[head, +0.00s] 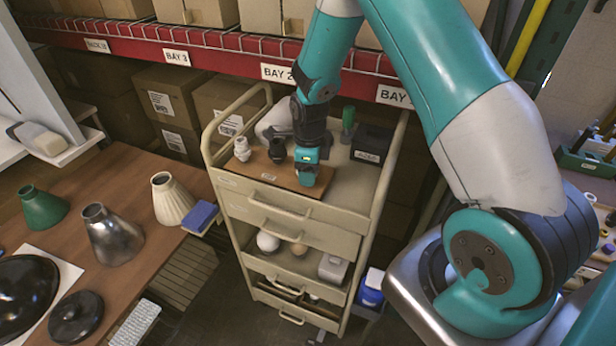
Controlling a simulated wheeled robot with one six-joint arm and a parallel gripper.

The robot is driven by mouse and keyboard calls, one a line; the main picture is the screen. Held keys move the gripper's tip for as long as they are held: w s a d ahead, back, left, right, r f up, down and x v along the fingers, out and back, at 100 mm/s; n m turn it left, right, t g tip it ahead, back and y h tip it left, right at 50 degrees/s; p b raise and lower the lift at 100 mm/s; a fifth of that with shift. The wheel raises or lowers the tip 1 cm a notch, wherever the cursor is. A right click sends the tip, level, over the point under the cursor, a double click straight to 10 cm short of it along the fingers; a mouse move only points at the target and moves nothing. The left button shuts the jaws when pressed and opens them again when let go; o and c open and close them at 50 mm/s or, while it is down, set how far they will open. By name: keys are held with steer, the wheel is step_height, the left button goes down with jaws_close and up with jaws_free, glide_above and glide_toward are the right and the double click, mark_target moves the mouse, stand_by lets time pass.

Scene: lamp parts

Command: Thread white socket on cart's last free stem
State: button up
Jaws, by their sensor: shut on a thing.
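The beige cart (368,200) stands between the table and my arm. On its top lies a brown wooden board (235,168). A white socket (242,149) stands upright at the board's left part. A black socket (277,150) stands to the right of it. My gripper (307,172) points down over the board's right part, close to its surface. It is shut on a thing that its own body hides. I cannot make out a stem below it, or whether the held thing touches one.
Behind the board on the cart are a whitish rounded thing (274,118), a green part (348,122) and a dark box (371,143). The brown table (150,240) at left bears several lamp shades. Shelves with boxes (173,95) stand behind.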

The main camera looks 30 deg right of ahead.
steer(key=shift+w+r, duration=0.1)
steer(key=shift+w, duration=0.05)
steer(key=o, duration=0.8)
steer(key=shift+a+m, duration=0.1)
steer(key=shift+m, duration=0.3)
steer(key=o, duration=0.5)
